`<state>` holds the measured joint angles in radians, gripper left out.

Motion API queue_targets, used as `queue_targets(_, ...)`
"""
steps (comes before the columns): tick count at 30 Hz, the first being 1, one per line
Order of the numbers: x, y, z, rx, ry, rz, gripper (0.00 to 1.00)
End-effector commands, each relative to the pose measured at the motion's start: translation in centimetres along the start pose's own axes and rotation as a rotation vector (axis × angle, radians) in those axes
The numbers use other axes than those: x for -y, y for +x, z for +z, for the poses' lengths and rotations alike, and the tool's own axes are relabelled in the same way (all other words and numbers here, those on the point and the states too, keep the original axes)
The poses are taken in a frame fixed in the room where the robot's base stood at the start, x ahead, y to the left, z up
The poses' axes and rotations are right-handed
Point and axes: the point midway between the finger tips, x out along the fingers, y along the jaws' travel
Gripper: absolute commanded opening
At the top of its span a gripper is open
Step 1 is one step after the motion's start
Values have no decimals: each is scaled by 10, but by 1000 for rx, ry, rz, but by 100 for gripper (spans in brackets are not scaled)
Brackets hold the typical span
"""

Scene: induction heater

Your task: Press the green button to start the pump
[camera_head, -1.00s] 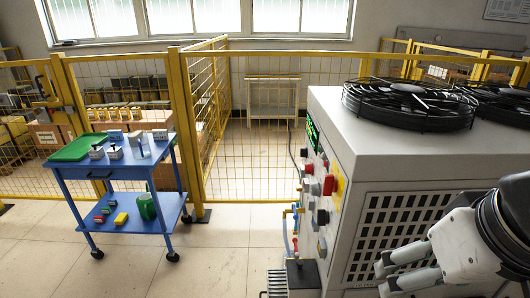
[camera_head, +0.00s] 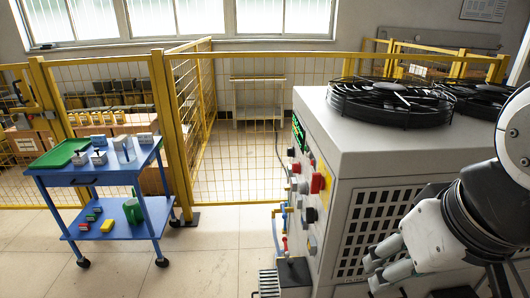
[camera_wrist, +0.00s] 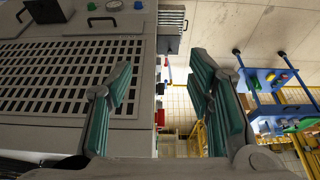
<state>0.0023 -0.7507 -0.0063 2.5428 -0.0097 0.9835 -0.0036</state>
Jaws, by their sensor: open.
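The pump cabinet is the large light-grey machine (camera_head: 340,150) at the right in the head view. Its control panel faces left and shows at a steep angle, with a green-lit display (camera_head: 298,132), a red switch on a yellow plate (camera_head: 319,182) and several knobs and buttons. I cannot make out the green button for certain. My gripper (camera_head: 376,273) is in front of the cabinet's grille side, apart from the panel. In the wrist view my gripper (camera_wrist: 162,78) is open with nothing between its fingers; the panel edge with red parts (camera_wrist: 160,117) lies beyond them.
A blue trolley (camera_head: 110,180) with a green tray (camera_head: 60,153) and small parts stands at the left. A yellow mesh fence (camera_head: 240,130) runs behind. Pipes and valves (camera_head: 284,225) stick out low beside the panel. The floor (camera_head: 215,260) between trolley and cabinet is clear.

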Motion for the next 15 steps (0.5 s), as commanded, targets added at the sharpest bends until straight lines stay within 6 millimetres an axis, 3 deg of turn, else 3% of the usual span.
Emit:
queue_targets(1, 0, 0, 0, 0, 0, 0, 29)
queue_targets(5, 0, 0, 0, 0, 0, 0, 0)
queue_targets(15, 0, 0, 0, 0, 0, 0, 0)
